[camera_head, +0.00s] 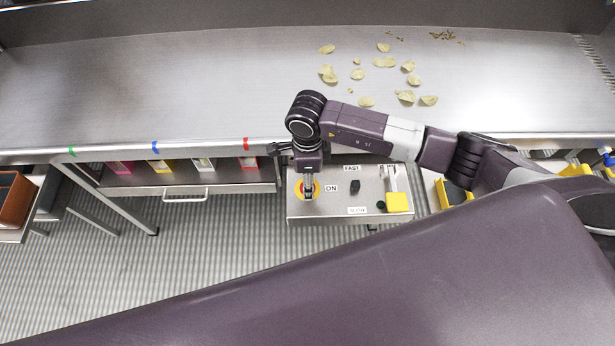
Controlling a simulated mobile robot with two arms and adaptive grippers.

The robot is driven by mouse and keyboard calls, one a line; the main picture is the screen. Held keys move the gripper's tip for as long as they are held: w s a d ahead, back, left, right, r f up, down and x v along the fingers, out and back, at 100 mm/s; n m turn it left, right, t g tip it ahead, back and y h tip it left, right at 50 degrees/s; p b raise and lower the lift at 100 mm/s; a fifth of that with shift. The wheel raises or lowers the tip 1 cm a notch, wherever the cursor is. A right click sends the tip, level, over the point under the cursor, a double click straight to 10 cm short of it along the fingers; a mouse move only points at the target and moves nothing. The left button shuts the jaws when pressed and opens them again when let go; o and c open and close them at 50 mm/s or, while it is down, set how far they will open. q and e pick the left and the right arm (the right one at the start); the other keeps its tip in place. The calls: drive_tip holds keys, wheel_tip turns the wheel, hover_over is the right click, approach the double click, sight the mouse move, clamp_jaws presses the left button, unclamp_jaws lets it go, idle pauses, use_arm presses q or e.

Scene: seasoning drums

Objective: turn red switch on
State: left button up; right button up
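The red switch (301,190) is on a yellow round plate at the left of a grey control panel (345,211), beside a label reading "ON". My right gripper (309,194) reaches in from the right and points down over the switch, covering much of it. Only slivers of red show around the fingers. From this angle I cannot tell whether the fingers touch the switch or how far apart they are. My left gripper is not in view.
The panel also has a black knob (355,186) between "FAST" and "SLOW" labels, and a yellow block (398,202) at its right. Behind is a steel table (150,85) with scattered chips (385,62). A drawer handle (186,193) is at the left.

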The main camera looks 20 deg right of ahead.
drive_tip(key=shift+f, duration=0.5)
drive_tip(key=shift+c, duration=0.4)
drive_tip(key=c, duration=1.1)
